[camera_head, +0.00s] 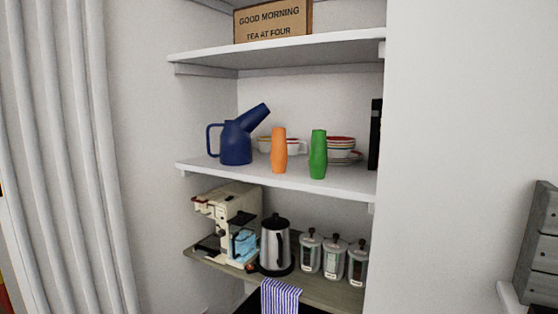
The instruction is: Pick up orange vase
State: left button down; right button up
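The orange vase (279,150) stands upright on the middle white shelf (260,178), near its front edge. A green vase (318,154) of similar shape stands a little to its right, apart from it. A dark blue watering can (237,138) stands to its left with its spout pointing up and right. Neither of my grippers is in the head view.
Bowls (341,146) and cups stand behind the vases. A black upright object (375,134) is at the shelf's right end. Below are a coffee machine (232,220), a kettle (275,245), several canisters (333,258) and a striped towel (280,297). A sign (272,20) stands above.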

aim_at(278, 152)
jog(key=u, duration=1.15)
jog(key=i, duration=0.6)
jog(key=z, duration=0.5)
